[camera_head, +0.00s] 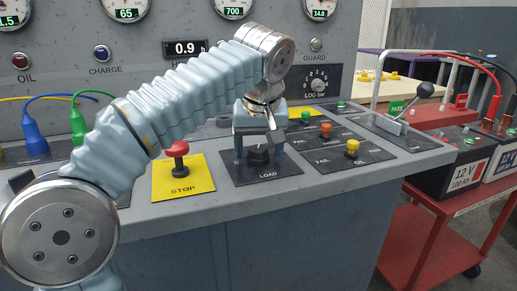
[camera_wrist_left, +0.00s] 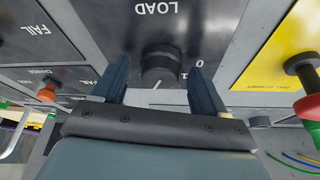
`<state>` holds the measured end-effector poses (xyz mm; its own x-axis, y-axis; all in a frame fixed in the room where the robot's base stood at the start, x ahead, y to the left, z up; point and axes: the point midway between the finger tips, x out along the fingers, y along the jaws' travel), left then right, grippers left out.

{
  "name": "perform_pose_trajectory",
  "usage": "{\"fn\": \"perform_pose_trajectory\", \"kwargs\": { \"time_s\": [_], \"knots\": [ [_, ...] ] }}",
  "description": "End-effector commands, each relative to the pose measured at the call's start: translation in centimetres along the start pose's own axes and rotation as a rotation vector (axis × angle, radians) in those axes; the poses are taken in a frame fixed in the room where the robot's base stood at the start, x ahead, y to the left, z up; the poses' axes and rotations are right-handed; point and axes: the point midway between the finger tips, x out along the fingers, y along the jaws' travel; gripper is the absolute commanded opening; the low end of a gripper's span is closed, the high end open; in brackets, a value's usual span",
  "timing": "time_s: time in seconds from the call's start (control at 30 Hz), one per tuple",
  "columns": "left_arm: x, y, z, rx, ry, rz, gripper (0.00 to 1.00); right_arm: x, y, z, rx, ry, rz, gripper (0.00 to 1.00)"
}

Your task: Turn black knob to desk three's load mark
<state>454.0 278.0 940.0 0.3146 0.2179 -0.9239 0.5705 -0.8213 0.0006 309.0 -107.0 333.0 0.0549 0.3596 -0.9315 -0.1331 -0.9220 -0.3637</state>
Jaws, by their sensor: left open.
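The black knob (camera_head: 258,156) stands on the dark LOAD plate (camera_head: 262,178) on the sloping console, right of the yellow STOP plate. My left gripper (camera_head: 258,140) comes down over it from above. Its two fingers are apart, one on each side of the knob. The wrist view shows the knob (camera_wrist_left: 160,64) between the open fingers (camera_wrist_left: 160,84), with gaps visible on both sides. The LOAD label appears upside down there, and figures show right of the knob. A short white mark shows at the knob's lower edge. My right gripper is out of view.
The red STOP button (camera_head: 176,150) stands left of the knob. Green, orange and yellow buttons (camera_head: 352,147) stand to the right. A lever (camera_head: 415,100) is at the console's right end. A numbered dial (camera_head: 318,80) is on the back panel. A red cart with batteries (camera_head: 455,165) stands beside the console.

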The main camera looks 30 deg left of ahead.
Motion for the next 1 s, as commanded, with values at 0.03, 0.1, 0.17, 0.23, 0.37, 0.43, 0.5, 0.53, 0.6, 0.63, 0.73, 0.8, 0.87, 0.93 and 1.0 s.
{"fn": "perform_pose_trajectory", "kwargs": {
  "time_s": [0.03, 0.1, 0.17, 0.23, 0.37, 0.43, 0.5, 0.53, 0.6, 0.63, 0.73, 0.8, 0.87, 0.93, 1.0],
  "knots": [
    [0.07, -0.02, 0.00, 0.000, 0.000, 0.000, 0.73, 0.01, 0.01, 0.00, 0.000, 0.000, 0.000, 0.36],
    [0.07, -0.02, -0.01, 0.000, 0.000, 0.000, 0.73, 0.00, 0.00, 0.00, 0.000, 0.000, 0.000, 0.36],
    [0.06, -0.01, -0.02, 0.000, 0.000, 0.000, 0.73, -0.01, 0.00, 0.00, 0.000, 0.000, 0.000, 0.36],
    [0.05, -0.01, -0.01, 0.000, 0.000, 0.000, 0.73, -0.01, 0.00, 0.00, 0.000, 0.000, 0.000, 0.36],
    [0.04, -0.01, -0.01, 0.000, 0.000, 0.000, 0.53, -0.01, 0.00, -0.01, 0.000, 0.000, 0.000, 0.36],
    [0.04, -0.01, -0.01, 0.000, 0.000, 0.000, 0.42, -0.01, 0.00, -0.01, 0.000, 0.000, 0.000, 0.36],
    [0.03, -0.01, -0.01, 0.000, 0.000, 0.000, 0.31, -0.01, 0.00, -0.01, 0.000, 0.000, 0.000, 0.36],
    [0.03, -0.01, -0.01, 0.000, 0.000, 0.000, 0.27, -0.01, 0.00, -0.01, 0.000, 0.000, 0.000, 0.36],
    [0.03, 0.00, -0.01, 0.000, 0.000, 0.000, 0.18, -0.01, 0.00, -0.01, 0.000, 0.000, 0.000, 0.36],
    [0.02, -0.01, -0.02, 0.002, 0.000, 0.000, 0.18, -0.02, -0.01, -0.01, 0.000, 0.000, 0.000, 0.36],
    [-0.09, -0.14, -0.09, 0.048, -0.001, 0.019, 0.18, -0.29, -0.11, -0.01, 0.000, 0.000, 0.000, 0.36],
    [-0.12, -0.25, -0.11, 0.114, -0.002, 0.047, 0.18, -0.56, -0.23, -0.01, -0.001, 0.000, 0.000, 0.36],
    [-0.13, -0.24, -0.14, 0.170, -0.001, 0.070, 0.18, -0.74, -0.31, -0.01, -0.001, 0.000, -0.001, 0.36],
    [-0.06, -0.23, -0.09, 0.218, -0.002, 0.089, 0.18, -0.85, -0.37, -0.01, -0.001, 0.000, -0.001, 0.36],
    [-0.03, -0.20, -0.07, 0.244, 0.000, 0.100, 0.18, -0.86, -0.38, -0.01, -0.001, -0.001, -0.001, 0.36]
  ]
}}
